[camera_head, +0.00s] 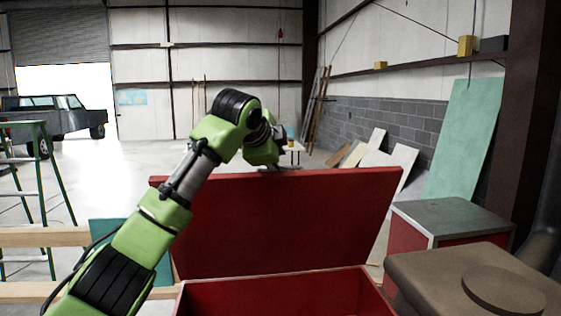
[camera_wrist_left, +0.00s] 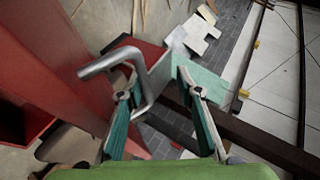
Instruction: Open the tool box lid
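The red tool box (camera_head: 270,296) stands in front of me, its inside partly in view. Its red lid (camera_head: 285,222) is raised and stands steeply at the back edge of the box. My green left arm reaches over to the lid's top edge, with the left gripper (camera_head: 268,164) there, its fingers partly hidden in the head view. In the left wrist view the left gripper (camera_wrist_left: 158,92) has its two fingers spread apart. A grey metal handle (camera_wrist_left: 133,58) on the red lid loops around beside the left finger; I cannot tell whether they touch. My right gripper is not in view.
A red cabinet with a grey top (camera_head: 450,217) stands right of the tool box. A green ladder (camera_head: 40,170) and wooden beams (camera_head: 45,237) are at the left. Boards (camera_head: 465,135) lean on the right wall. Open floor lies behind the lid.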

